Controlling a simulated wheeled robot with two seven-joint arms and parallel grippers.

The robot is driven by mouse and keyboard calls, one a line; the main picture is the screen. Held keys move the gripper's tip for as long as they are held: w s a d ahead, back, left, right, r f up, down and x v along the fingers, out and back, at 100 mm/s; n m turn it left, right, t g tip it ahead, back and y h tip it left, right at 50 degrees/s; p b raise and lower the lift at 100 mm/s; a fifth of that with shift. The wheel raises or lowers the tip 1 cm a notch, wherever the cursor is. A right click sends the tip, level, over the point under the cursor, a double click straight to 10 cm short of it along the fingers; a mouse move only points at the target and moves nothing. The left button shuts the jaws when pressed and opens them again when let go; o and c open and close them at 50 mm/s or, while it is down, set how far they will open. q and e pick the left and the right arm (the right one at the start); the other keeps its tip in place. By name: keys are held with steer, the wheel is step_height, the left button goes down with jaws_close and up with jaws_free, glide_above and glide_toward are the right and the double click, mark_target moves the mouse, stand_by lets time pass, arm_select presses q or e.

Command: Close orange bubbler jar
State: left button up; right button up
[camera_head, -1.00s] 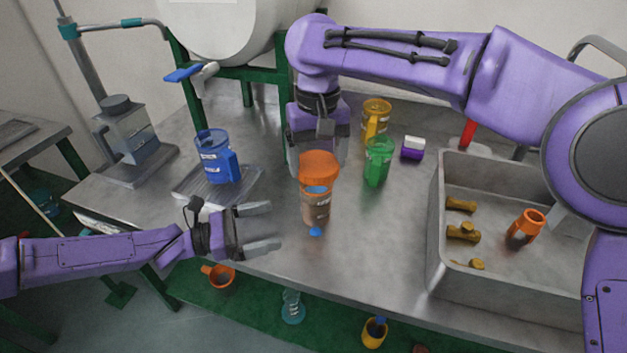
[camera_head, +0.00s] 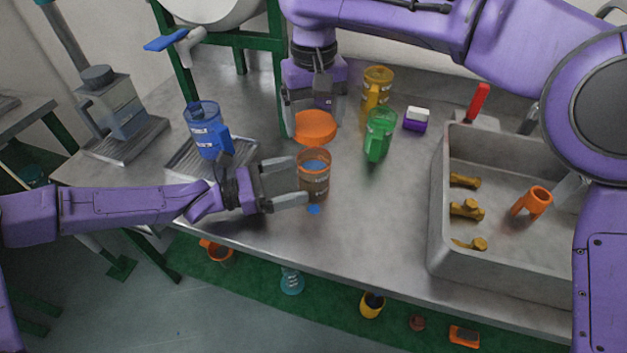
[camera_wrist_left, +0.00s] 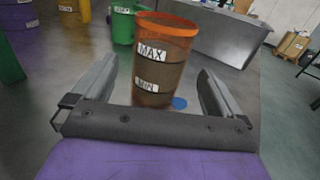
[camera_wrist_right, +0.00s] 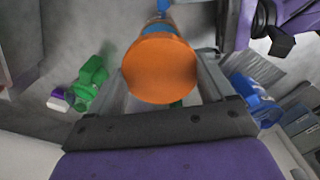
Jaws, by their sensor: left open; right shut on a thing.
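The orange bubbler jar (camera_head: 314,184) stands upright on the metal table, its top open, with a brown-tinted body and an orange rim. It also shows in the left wrist view (camera_wrist_left: 165,62) with MAX and MIN labels. My left gripper (camera_head: 302,183) is open, its fingers reaching to the jar's left side; in its wrist view the jar stands between and just beyond the fingertips. My right gripper (camera_head: 312,110) is shut on the orange lid (camera_head: 315,127), held above and slightly behind the jar. The lid fills the middle of the right wrist view (camera_wrist_right: 160,68) and hides most of the jar.
A green jar (camera_head: 379,135) and yellow jar (camera_head: 376,88) stand behind to the right. A blue jar (camera_head: 205,130) stands on a tray at left. A grey sink (camera_head: 437,215) is at right. A small blue item (camera_head: 314,210) lies before the jar.

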mark_target(299, 178)
arm_select(q)
steer(key=x, duration=0.5)
steer(key=shift+w+d, duration=0.1)
arm_select(e)
steer(key=shift+w, duration=0.1)
arm_select(q)
steer(key=shift+d, duration=0.3)
steer(key=c, duration=1.5)
arm_select(e)
steer(key=shift+s+f, duration=0.2)
steer(key=shift+f, duration=2.3)
steer(key=shift+f, duration=0.9)
steer(key=shift+f, duration=0.55)
